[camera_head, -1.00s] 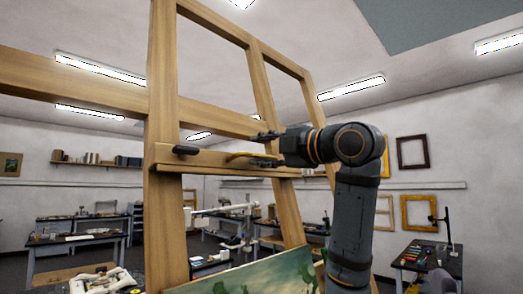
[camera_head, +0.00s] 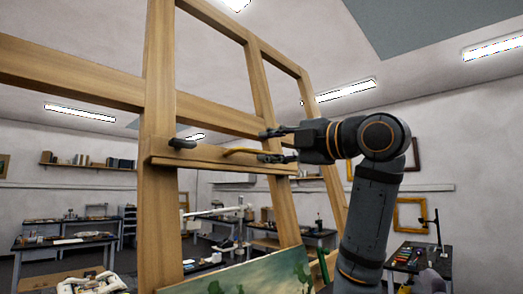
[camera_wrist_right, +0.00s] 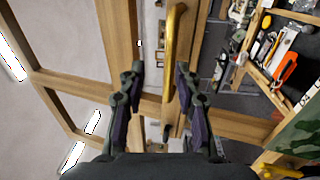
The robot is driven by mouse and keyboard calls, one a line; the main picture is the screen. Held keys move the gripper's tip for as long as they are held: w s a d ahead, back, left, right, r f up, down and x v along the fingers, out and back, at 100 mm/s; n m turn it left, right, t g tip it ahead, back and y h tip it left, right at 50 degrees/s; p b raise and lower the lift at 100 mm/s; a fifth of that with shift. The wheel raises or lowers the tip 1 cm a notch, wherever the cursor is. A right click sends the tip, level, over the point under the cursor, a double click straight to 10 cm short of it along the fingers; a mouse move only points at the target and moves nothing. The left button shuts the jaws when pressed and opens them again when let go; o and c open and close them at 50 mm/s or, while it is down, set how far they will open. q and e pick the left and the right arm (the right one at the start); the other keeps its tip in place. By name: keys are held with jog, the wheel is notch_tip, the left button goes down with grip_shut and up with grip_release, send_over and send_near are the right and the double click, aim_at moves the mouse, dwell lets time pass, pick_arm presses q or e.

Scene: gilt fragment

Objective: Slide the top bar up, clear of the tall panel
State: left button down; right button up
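The top bar (camera_head: 215,161) is a light wooden ledge across the easel's uprights, with a curved brass handle (camera_head: 240,151) on its front and a dark knob (camera_head: 182,143) at its left. The tall panel, a painted landscape (camera_head: 250,277), stands below it, with a clear gap between; only its upper part shows. My right gripper (camera_head: 266,146) is open at the handle's right end. In the right wrist view the brass handle (camera_wrist_right: 172,60) runs up between the open fingers, closer to the right one, not gripped. My left gripper is not in view.
The wooden easel frame (camera_head: 160,90) rises out of the top of the head view, with a crossbar (camera_head: 222,115) above the top bar. Workbenches (camera_head: 65,243) with tools and a wall shelf (camera_head: 88,164) stand behind. A bench (camera_head: 418,262) is at right.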

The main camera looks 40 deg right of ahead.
jog(key=s, duration=0.7)
jog(key=shift+d+f+b, duration=0.3)
jog(key=shift+b, duration=0.1)
